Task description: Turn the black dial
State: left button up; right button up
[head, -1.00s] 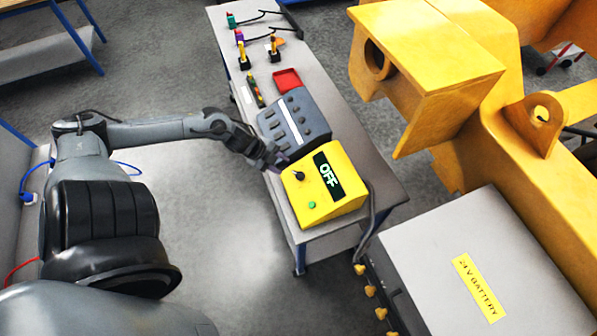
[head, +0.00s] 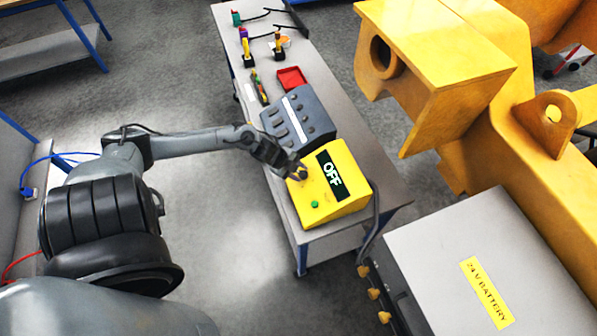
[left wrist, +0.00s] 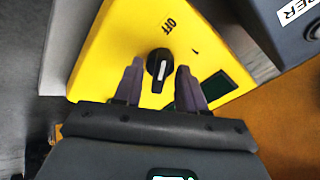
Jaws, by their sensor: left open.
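The yellow control box (head: 322,205) sits on the near end of the long grey bench, with a dark screen (head: 332,175) reading OFF and a green button (head: 315,204). My left gripper (head: 301,172) is over the box's upper left part and covers most of the dial in the head view. In the left wrist view the black dial (left wrist: 159,66) has a white mark and sits below an OFF label. The open fingers of my left gripper (left wrist: 160,82) stand on either side of the dial; I cannot tell whether they touch it. My right gripper is not in view.
A grey device (head: 298,122) with buttons stands right behind the yellow box. A red tray (head: 291,78) and small tools lie farther back on the bench (head: 352,130). A large yellow casting (head: 440,85) and a grey battery box (head: 455,255) stand to the right.

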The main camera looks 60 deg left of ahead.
pick_arm(q)
jog(key=shift+w+f, duration=0.1)
jog(key=c, duration=0.7)
